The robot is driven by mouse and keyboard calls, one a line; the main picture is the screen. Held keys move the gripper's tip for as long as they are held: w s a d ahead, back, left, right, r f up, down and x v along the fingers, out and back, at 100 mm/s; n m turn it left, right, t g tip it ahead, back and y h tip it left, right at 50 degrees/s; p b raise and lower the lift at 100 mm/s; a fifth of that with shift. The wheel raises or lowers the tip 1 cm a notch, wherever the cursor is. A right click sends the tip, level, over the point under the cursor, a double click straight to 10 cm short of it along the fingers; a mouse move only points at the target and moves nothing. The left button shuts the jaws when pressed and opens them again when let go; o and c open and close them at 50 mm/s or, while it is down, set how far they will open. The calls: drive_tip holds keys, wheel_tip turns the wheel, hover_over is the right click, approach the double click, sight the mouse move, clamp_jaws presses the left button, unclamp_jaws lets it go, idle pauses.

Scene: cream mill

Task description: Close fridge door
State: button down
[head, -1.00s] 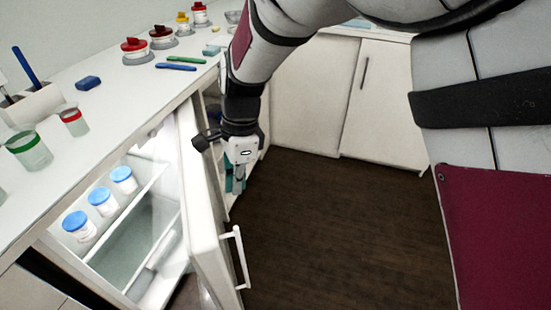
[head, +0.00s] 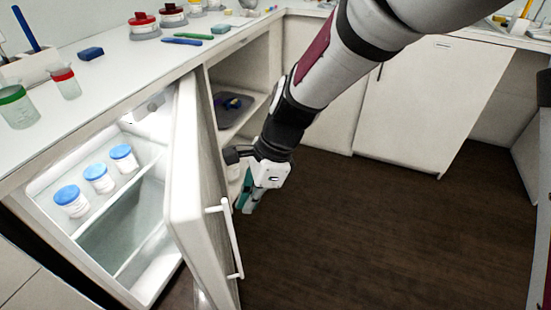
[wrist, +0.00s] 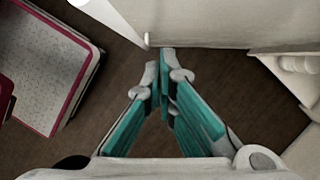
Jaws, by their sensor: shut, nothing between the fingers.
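The fridge door (head: 185,165) stands open in the head view, swung out from the lit fridge (head: 125,225) beneath the counter. Its white bar handle (head: 232,245) is on the outer face. My gripper (head: 245,205) points downward just right of the door, close to the upper end of the handle. Whether it touches the door cannot be told. In the wrist view its teal fingers (wrist: 166,80) are shut with nothing between the tips. A pale panel lies just beyond the tips there.
Blue-lidded jars (head: 98,178) stand on a fridge shelf. An open cupboard (head: 235,95) with a grey tray is behind the door. The counter (head: 110,75) holds beakers and bottles. White cabinets (head: 430,100) line the back. Dark floor (head: 380,230) is clear to the right.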

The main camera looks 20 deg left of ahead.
sight(226, 213)
drive_tip(key=s+a, duration=0.1)
drive_tip(key=a+f+b, duration=0.1)
drive_tip(key=s+a+f, duration=0.1)
drive_tip(key=a, duration=0.1)
drive_tip(key=shift+s+a+f, duration=0.1)
drive_tip(key=shift+s, duration=0.2)
drive_tip(key=s+a+m+p, duration=0.1)
drive_tip(key=s+a+p, duration=0.1)
drive_tip(key=a, duration=0.1)
drive_tip(key=s+a+p, duration=0.2)
drive_tip(key=a, duration=0.1)
drive_tip(key=s+a+m+p, duration=0.1)
drive_tip(key=s+a+p, duration=0.1)
drive_tip(key=a+p, duration=0.1)
drive_tip(key=shift+s+a+r+m+t+y, duration=0.2)
drive_tip(key=shift+s+a+m+t+y, duration=0.1)
drive_tip(key=shift+t, duration=0.1)
drive_tip(key=s+a+m+t+p, duration=0.1)
drive_tip(key=s+a+m+p, duration=0.2)
drive_tip(key=a+p, duration=0.8)
drive_tip(key=shift+s+a+f+m, duration=0.3)
drive_tip(key=shift+s+a, duration=0.25)
drive_tip(key=shift+a, duration=1.3)
